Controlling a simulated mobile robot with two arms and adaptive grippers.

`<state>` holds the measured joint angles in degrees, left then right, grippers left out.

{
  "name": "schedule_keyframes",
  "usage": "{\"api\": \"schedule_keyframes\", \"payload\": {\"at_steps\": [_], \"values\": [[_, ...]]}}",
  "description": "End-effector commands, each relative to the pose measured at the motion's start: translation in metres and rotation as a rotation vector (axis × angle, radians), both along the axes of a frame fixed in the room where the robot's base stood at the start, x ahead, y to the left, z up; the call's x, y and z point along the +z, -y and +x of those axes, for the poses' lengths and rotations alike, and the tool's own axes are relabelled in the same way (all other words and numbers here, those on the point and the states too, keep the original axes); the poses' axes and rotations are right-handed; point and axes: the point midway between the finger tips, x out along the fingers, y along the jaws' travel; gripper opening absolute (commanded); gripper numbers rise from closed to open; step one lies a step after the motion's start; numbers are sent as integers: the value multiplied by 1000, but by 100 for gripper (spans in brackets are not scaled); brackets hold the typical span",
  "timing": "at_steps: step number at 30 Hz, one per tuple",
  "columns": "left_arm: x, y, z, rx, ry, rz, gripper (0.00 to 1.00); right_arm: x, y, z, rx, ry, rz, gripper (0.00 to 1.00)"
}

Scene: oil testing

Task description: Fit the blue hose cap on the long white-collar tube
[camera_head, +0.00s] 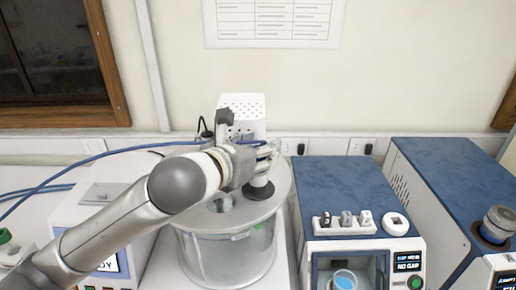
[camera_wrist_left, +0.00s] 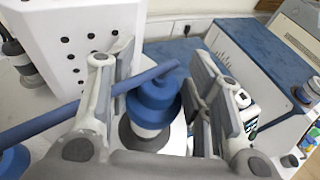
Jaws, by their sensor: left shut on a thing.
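My left gripper (camera_head: 262,160) is over the lid of the clear round vessel (camera_head: 228,255). In the left wrist view its fingers (camera_wrist_left: 158,85) are shut on the blue hose cap (camera_wrist_left: 153,97), which is upright. The blue hose (camera_wrist_left: 55,120) leaves the cap to the left; it also crosses the head view (camera_head: 85,160). Just under the cap is the pale collar of a tube (camera_wrist_left: 150,130), above a dark round base (camera_head: 259,191) on the lid. I cannot tell whether the cap is seated on it or just above. My right gripper is not in view.
A white perforated box (camera_head: 242,106) stands behind the vessel. A blue-topped machine (camera_head: 340,180) with a rack of small caps (camera_head: 345,224) is close on the right, and another machine (camera_head: 445,170) is beyond it. A white device (camera_head: 100,210) is at left.

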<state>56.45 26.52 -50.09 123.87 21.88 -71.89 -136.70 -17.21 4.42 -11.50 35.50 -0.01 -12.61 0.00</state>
Motion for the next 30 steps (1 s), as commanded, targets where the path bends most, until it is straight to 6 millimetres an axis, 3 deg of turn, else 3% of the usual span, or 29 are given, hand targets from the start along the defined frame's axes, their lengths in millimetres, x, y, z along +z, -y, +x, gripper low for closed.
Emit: {"api": "schedule_keyframes", "payload": {"at_steps": [30], "values": [[16,0,0,0,0,0,26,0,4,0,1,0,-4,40]]}}
